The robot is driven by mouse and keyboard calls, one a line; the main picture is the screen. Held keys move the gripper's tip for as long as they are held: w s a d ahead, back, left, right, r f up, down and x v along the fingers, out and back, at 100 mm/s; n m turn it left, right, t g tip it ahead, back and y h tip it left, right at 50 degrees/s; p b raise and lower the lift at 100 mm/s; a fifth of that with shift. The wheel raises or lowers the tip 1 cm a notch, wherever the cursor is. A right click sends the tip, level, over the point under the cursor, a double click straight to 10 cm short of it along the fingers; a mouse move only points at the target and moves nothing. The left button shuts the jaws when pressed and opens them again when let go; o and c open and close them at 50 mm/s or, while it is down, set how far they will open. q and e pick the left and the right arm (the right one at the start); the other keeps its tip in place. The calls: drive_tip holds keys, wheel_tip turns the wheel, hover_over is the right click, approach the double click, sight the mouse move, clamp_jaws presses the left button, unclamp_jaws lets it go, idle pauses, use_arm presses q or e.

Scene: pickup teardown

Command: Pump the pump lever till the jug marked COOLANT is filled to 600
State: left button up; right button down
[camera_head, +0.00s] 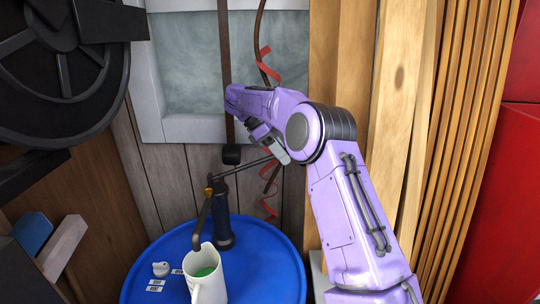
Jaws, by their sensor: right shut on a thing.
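A white jug (207,285) stands on the blue drum top at the bottom of the view, with green liquid (205,271) showing inside. Its marking and level scale cannot be read from here. A dark hand pump (224,222) stands upright behind it, and its spout (199,225) curves down over the jug's mouth. The thin pump lever (245,166) slants up to the right from the pump's head. My right gripper (279,153) is shut on the lever's far end, partly hidden by my purple arm. My left gripper is out of view.
The blue drum (271,262) has a small white knob-like piece (161,269) and several labels left of the jug. A black wheel (62,75) fills the upper left. A red strip (270,65) hangs behind my arm. Wooden boards (345,50) stand to the right.

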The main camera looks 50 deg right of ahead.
drive_tip(key=shift+w+a+r+g+h+p, duration=0.15)
drive_tip(key=shift+w+r+g+h+p, duration=0.1)
drive_tip(key=shift+r+p, duration=0.3)
drive_tip(key=shift+w+a+r+g+h+p, duration=0.2)
drive_tip(key=shift+r+g+p, duration=0.1)
drive_tip(key=shift+r, duration=0.4)
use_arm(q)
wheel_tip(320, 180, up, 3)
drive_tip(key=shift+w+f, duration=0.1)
use_arm(e)
drive_tip(key=shift+d, duration=0.15)
drive_tip(key=shift+r, duration=0.1)
drive_tip(key=c, duration=0.9)
unclamp_jaws()
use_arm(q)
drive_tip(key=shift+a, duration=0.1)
use_arm(e)
drive_tip(key=shift+s, duration=0.1)
